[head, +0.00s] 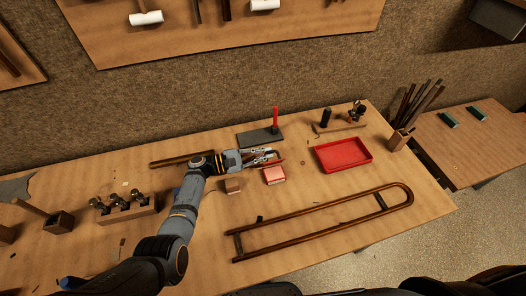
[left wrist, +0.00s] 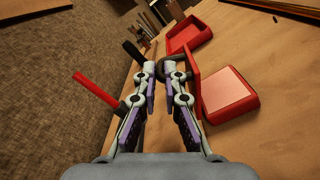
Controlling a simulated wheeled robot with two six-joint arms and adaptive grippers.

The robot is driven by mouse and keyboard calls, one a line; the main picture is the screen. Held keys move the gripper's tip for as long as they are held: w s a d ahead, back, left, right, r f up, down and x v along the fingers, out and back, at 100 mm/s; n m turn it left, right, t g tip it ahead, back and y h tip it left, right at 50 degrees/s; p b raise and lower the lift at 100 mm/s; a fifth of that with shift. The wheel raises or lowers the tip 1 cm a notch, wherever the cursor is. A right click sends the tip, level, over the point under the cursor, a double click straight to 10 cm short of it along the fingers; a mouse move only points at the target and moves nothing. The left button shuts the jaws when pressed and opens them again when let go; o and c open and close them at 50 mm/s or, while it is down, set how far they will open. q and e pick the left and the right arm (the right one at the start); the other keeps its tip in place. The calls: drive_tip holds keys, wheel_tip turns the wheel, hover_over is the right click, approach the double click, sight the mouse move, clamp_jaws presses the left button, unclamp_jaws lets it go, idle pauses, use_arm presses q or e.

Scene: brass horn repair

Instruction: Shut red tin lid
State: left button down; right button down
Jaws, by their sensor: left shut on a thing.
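The red tin (head: 274,176) stands on the workbench in the middle of the head view; it shows at the right in the left wrist view (left wrist: 228,97). Its red lid (left wrist: 193,78) stands raised, roughly upright, at the tin's side facing my gripper. A dark loop handle (left wrist: 177,62) on the lid reaches to my fingers. My left gripper (head: 277,157) is just behind the tin, and its fingers (left wrist: 160,72) are closed with a narrow gap, apparently on this handle. The exact contact is partly hidden by the fingers. My right gripper is not in view.
A red tray (head: 343,167) lies right of the tin. A red stick (head: 275,117) stands on a dark plate (head: 252,138) behind my gripper. A long brass slide (head: 310,228) lies in front. A small wooden block (head: 233,186) sits left of the tin.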

use_arm(q)
drive_tip(key=shift+s+m, duration=0.3)
drive_tip(key=shift+m, duration=0.3)
drive_tip(key=c, duration=1.7)
unclamp_jaws()
drive_tip(key=a, duration=0.4)
drive_tip(key=s+a, duration=0.1)
drive_tip(key=a, duration=0.3)
drive_tip(key=s+a, duration=0.1)
drive_tip(key=a, duration=0.2)
drive_tip(key=shift+s+a, duration=0.2)
drive_tip(key=shift+a, duration=0.2)
